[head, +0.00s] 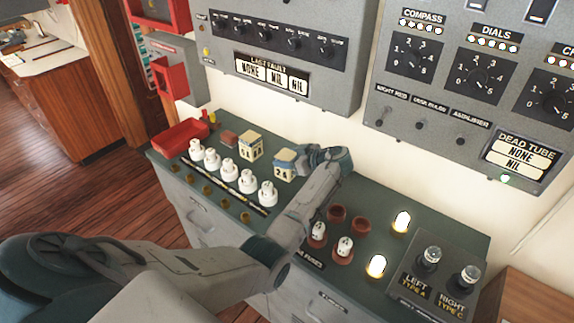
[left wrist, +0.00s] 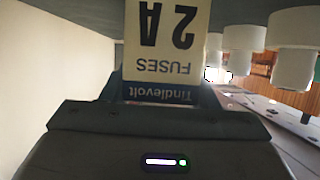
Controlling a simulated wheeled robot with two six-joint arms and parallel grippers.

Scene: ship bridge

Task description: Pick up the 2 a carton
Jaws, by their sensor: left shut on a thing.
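The 2 A carton (head: 283,170) is a small cream box with a blue top, on the green cabinet top in the head view. My left gripper (head: 301,158) reaches over from the right side and is shut on the carton at its blue upper part. In the left wrist view the 2 A carton (left wrist: 167,40) appears upside down between the fingers, with "FUSES" and "Tindlevolt" readable. Whether its base touches the cabinet top is hard to tell. My right gripper is not in view.
A similar cream carton (head: 250,147) stands to the left, beside a reddish block (head: 229,138) and a red tray (head: 181,137). White fuse holders (head: 228,167) line the front. Lit lamps (head: 376,265) and sockets lie right. Grey panels (head: 290,50) hang behind.

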